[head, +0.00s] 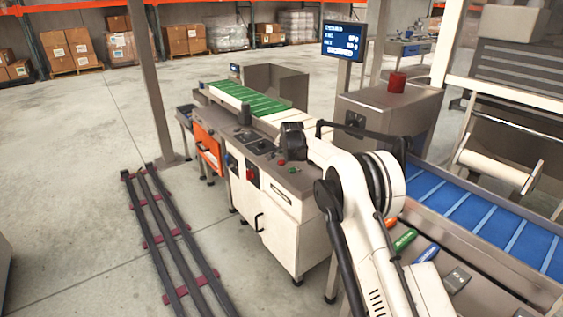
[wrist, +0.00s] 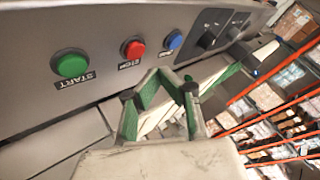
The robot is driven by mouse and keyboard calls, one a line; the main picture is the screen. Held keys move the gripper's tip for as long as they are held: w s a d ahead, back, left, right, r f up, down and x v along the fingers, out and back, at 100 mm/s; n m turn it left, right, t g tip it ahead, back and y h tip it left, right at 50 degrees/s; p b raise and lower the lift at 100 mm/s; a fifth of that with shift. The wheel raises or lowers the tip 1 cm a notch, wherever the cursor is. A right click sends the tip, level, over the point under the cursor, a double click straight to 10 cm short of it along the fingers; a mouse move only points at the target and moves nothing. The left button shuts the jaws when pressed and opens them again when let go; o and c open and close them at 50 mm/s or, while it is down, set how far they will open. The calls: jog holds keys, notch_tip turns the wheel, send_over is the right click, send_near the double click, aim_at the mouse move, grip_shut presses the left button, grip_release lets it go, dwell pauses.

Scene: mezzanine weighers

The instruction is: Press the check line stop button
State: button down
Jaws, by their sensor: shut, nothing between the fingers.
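In the wrist view, a red round button (wrist: 133,48) labelled STOP sits on a grey panel (wrist: 105,35), between a green START button (wrist: 71,63) and a blue button (wrist: 173,39). My gripper (wrist: 158,73) is shut and empty, its green-lined fingers angled together. Its tips appear just below and right of the red button in the picture; I see no contact. In the head view, the dark end of my arm is over the cream machine (head: 283,205), beside small red (head: 282,162) and green (head: 293,170) spots on its top. The fingers are not clear there.
Dark switches (wrist: 213,30) sit beyond the blue button. The head view shows a green conveyor (head: 250,99) behind the machine, a display (head: 343,41), a grey housing with a red top piece (head: 397,82) and a blue conveyor (head: 470,205) at right. Floor rails (head: 165,230) lie at left.

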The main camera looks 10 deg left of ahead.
aim_at(282, 162)
jog(key=shift+r+p, duration=0.55)
jog(key=shift+r, duration=1.05)
